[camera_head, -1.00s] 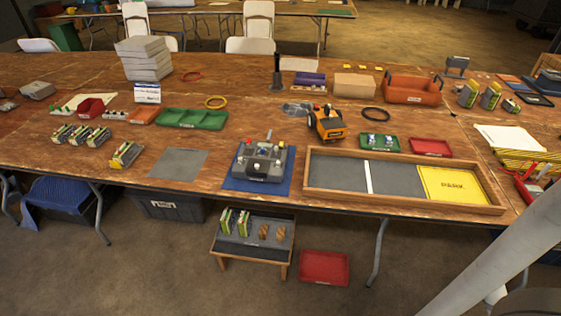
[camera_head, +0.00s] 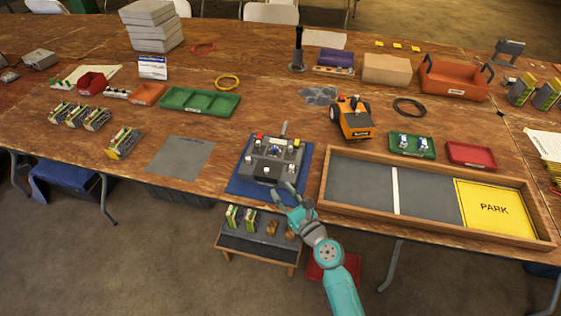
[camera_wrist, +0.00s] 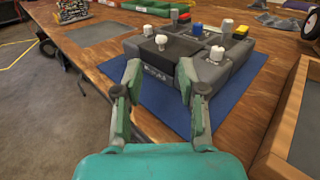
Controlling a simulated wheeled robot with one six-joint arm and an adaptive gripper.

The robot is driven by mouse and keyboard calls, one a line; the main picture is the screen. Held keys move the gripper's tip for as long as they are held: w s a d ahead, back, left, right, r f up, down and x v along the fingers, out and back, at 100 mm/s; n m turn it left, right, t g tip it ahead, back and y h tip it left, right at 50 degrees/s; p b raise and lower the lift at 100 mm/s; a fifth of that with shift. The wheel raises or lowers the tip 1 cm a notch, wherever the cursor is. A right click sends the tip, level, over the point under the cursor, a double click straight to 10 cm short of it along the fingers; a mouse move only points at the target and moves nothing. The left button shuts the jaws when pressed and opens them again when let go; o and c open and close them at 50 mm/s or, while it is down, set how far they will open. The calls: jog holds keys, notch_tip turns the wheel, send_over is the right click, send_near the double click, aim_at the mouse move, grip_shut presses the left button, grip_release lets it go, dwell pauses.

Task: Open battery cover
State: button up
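A grey box-like charger (camera_head: 268,172) with white, blue, red and yellow knobs and a raised lever sits on a blue mat (camera_head: 240,186). It also shows in the wrist view (camera_wrist: 222,75), with a small unreadable label on its front. I cannot tell which part is the battery cover. My gripper (camera_head: 283,190) is at the charger's near right edge in the head view. In the wrist view, my gripper (camera_wrist: 160,82) has its two fingers apart with nothing between them, in front of the charger's near face. Contact cannot be told. An orange toy vehicle (camera_head: 355,122) stands behind and to the right.
A wooden-rimmed tray (camera_head: 440,231) with a yellow PARK area (camera_head: 492,208) lies to the right. A low stand (camera_head: 257,246) with packs is below the table edge.

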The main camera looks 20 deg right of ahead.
aim_at(268, 171)
jog(key=shift+w+r, duration=0.1)
jog(key=shift+w, duration=0.65)
jog(key=w, duration=0.3)
jog(key=w+a, duration=0.1)
jog(key=w, duration=0.5)
jog(key=shift+w+a, duration=0.15)
jog(key=shift+a, duration=0.1)
grip_shut()
